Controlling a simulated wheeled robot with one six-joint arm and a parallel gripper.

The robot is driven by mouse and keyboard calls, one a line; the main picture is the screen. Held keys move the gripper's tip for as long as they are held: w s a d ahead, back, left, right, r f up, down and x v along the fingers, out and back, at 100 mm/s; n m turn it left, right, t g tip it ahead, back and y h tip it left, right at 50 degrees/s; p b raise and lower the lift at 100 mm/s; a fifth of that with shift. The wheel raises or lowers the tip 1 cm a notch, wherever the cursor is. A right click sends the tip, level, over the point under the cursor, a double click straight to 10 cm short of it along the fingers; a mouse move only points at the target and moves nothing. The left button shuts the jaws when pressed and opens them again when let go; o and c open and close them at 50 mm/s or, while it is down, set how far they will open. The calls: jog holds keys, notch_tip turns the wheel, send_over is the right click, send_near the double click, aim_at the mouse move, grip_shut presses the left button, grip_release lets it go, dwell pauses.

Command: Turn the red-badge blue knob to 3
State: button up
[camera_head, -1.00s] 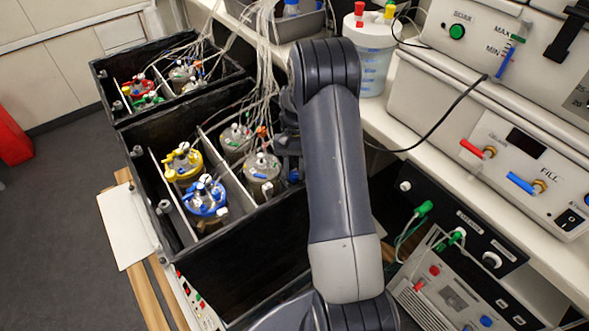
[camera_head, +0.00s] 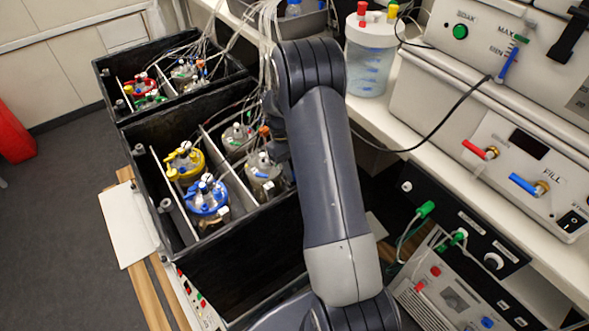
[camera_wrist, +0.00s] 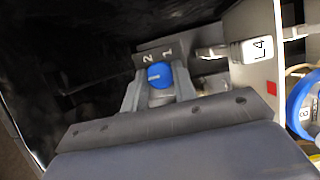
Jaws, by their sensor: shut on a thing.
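The blue knob (camera_wrist: 159,75) is round, with a short white line pointing to the left in the wrist view. My gripper (camera_wrist: 158,88) has one grey finger on each side of it and is shut on it. A grey dial plate (camera_wrist: 160,54) behind the knob shows the numbers 2 and 1; I see no 3 on it. In the head view my arm hides the knob and the fingers.
A white label L4 (camera_wrist: 257,49) and a pale fitting stand right of the knob. A blue ring (camera_wrist: 302,105) is at the right edge. The black box (camera_head: 250,262) holds vessels with yellow (camera_head: 185,162) and blue (camera_head: 207,196) caps, and tubes hang above it.

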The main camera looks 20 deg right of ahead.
dwell(0.4)
jog(key=o, duration=1)
jog(key=v, duration=1)
jog(key=shift+w+r, duration=0.1)
jog(key=shift+r, duration=0.3)
jog(key=x, duration=1.1)
jog(key=shift+w, duration=0.1)
